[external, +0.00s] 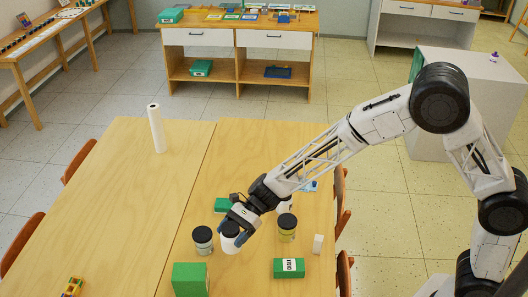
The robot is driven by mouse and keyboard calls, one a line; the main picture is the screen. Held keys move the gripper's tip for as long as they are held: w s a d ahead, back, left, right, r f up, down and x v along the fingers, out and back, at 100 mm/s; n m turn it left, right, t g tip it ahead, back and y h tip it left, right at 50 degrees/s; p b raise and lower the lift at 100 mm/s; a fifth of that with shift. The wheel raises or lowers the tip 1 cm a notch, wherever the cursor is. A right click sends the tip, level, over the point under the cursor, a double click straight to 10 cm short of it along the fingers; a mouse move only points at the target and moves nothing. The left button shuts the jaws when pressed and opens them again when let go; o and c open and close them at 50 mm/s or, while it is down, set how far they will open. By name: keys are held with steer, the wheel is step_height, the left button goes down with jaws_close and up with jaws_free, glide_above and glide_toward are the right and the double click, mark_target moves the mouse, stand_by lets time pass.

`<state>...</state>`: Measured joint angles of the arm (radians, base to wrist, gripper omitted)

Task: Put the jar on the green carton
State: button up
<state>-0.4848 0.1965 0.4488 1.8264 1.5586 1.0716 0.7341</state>
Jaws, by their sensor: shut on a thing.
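My gripper (236,222) is shut on a white jar with a dark lid (229,244), above the right-hand table. A pale jar with a dark lid (203,241) stands just left of it. A yellowish jar with a dark lid (287,230) stands to its right. A plain green carton (190,280) stands at the near left. A lower green carton with a white label (281,268) lies at the near right. Whether the held jar touches the table is hard to tell.
A white roll (157,129) stands upright on the left-hand table (120,190).

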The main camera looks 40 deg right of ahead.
steer(key=s+a+r+n+g, duration=0.1)
steer(key=s+a, duration=0.3)
steer(key=s, duration=0.4)
steer(key=shift+a+n+g, duration=0.15)
steer(key=shift+n+g, duration=0.15)
steer(key=shift+g, duration=0.1)
steer(key=shift+s+h, duration=0.1)
steer(key=shift+h, duration=0.2)
glide_above(189, 271)
steer(key=shift+f, duration=0.75)
steer(key=shift+f, duration=1.75)
steer(key=shift+f, duration=0.1)
steer(key=o, duration=1.2)
steer(key=shift+o, duration=0.2)
